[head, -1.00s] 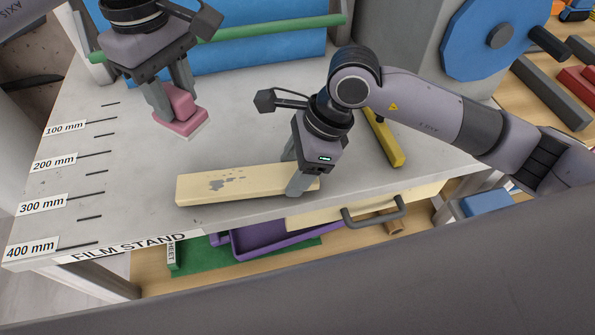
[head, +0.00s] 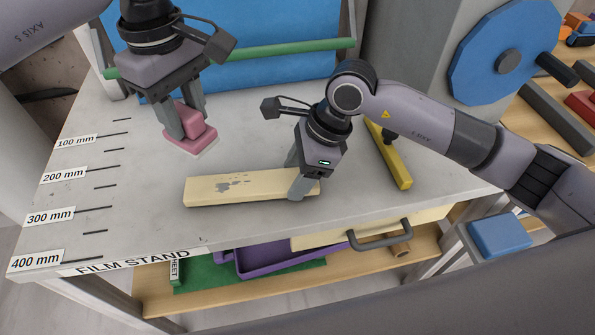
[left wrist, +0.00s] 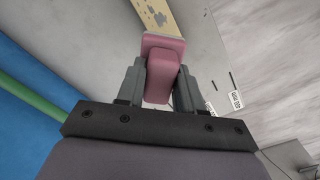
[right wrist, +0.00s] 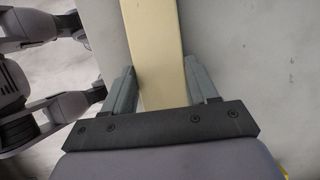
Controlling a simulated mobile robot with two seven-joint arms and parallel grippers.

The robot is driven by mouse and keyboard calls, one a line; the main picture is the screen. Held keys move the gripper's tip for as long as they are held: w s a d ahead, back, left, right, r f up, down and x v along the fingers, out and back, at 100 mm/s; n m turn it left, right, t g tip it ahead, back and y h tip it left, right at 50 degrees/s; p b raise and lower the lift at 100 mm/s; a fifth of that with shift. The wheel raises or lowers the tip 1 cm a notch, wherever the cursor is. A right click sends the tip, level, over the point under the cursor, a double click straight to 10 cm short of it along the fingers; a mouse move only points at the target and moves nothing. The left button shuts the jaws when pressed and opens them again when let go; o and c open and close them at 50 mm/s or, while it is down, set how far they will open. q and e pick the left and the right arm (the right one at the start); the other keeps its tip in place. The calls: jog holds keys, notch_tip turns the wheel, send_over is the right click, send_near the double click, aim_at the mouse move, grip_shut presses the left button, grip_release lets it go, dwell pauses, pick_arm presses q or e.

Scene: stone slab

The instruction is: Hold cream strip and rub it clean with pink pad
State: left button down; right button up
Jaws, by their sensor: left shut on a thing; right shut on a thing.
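The cream strip (head: 215,193) lies flat along the front of the stone slab, with a patch of dark grey marks (head: 234,182) left of its middle. My right gripper (head: 298,184) is shut on the strip near its right end; the strip also shows between the fingers in the right wrist view (right wrist: 152,50). My left gripper (head: 186,122) is shut on the pink pad (head: 192,137) and holds it behind the strip, apart from it. The pad's wide foot points down. In the left wrist view the pad (left wrist: 162,68) hides part of the strip (left wrist: 157,15).
A yellow bar (head: 395,165) lies right of my right gripper. A green rail (head: 270,49) and a blue panel (head: 270,75) stand at the back. A drawer handle (head: 380,238) juts out below the front edge. The slab between pad and strip is clear.

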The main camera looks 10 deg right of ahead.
jog(key=shift+f, duration=0.4)
jog(key=o, duration=1.7)
jog(key=shift+f, duration=0.1)
jog(key=c, duration=1.6)
jog(key=o, duration=1.6)
jog(key=shift+s, duration=0.1)
jog(key=c, duration=1.8)
